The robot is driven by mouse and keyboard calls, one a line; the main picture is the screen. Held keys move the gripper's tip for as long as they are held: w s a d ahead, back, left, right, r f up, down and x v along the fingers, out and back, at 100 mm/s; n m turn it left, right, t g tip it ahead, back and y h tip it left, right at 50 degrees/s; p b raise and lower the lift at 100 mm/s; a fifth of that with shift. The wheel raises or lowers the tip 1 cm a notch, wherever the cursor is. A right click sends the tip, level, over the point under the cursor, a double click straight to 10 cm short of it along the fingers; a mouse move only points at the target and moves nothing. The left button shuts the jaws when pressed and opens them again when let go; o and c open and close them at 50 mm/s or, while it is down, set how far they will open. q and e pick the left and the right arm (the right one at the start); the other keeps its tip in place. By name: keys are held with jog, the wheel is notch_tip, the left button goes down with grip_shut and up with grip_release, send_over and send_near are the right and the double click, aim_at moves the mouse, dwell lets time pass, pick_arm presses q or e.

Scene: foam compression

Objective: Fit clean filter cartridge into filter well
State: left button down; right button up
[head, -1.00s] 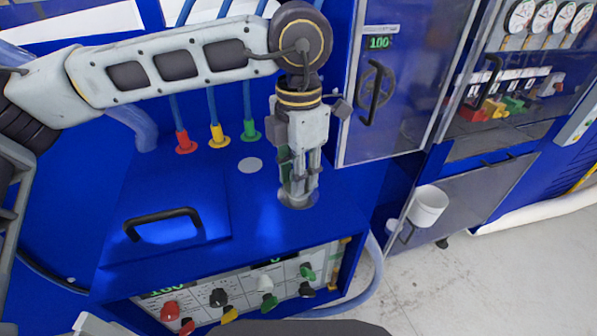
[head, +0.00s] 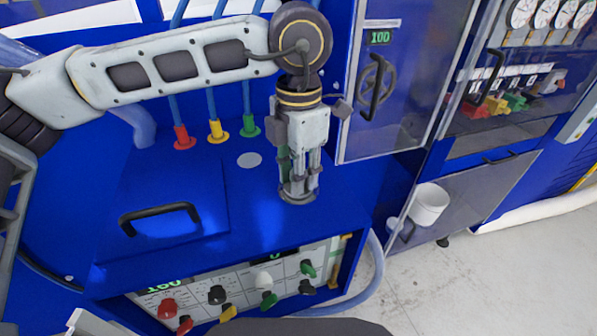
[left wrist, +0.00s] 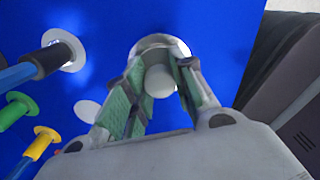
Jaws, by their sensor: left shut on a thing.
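My left gripper (head: 298,190) points straight down over the blue deck and is shut on the filter cartridge. In the left wrist view the cartridge (left wrist: 160,82) shows as a pale round end between the green-padded fingers. The filter well (left wrist: 178,46) shows there as a bright silver ring around the cartridge's far side. In the head view the well's grey rim (head: 287,198) lies right at the fingertips. The cartridge is mostly hidden by the fingers, and I cannot tell how deep it sits in the well. My right gripper is not in view.
Red (head: 183,141), yellow (head: 217,134) and green (head: 250,128) hose fittings stand behind left. A flat white disc (head: 249,160) lies left of the gripper. A black-handled panel (head: 160,214) is farther left. A cabinet door (head: 383,90) stands close right. The knob panel (head: 232,286) is below.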

pick_arm(q)
jog(key=shift+f, duration=0.15)
jog(key=c, duration=1.1)
grip_release()
jog(key=shift+r, duration=6.05)
jog(key=shift+r, duration=0.1)
